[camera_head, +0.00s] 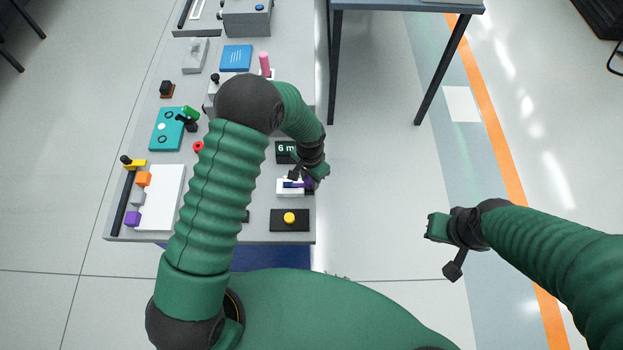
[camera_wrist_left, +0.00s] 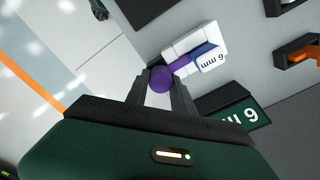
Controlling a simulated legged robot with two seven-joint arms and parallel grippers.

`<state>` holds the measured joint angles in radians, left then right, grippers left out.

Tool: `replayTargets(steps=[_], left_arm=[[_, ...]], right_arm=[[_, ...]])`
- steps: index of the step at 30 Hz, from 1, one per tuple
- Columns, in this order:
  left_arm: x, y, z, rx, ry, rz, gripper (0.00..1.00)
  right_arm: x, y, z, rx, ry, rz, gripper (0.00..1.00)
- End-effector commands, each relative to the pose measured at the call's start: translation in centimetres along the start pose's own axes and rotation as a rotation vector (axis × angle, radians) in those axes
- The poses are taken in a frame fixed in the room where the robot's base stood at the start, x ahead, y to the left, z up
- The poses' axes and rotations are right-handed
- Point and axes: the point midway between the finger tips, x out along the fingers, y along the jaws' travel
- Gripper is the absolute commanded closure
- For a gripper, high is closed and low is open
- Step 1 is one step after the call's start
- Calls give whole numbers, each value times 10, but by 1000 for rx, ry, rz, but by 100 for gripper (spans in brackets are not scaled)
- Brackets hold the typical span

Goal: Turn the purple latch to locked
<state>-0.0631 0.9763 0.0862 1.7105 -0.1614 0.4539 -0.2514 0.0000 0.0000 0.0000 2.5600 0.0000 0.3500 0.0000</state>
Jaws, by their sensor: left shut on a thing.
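The purple latch (camera_wrist_left: 160,79) has a round knob and a bar lying over a white block (camera_wrist_left: 197,42), with a white "6 mm" label beside it. In the head view the latch (camera_head: 296,184) sits near the right edge of the bench, partly covered by my gripper. My left gripper (camera_wrist_left: 160,92) is shut on the latch's round knob, one dark finger on each side. In the head view my left gripper (camera_head: 304,177) reaches down over the latch. My right gripper (camera_head: 437,227) is out over the floor, away from the bench; its jaws are too small to judge.
A dark "6 mm" sign (camera_head: 285,152) stands just behind the latch. A black box with a yellow button (camera_head: 289,218) is in front of it.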

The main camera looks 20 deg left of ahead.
Motion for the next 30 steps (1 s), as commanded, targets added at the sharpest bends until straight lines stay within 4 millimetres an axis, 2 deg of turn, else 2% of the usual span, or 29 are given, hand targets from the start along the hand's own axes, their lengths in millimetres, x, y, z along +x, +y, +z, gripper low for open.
replayTargets(steps=[14,15,19,30], left_arm=[[2,-2,6,-24,-15,0,100],[2,-1,6,-23,-15,1,68],[2,0,6,-22,-15,1,51],[-3,1,1,-18,-7,1,50]], right_arm=[[0,0,0,0,0,0,100],[0,0,0,0,0,0,100],[0,0,0,0,0,0,100],[1,0,0,0,0,0,100]])
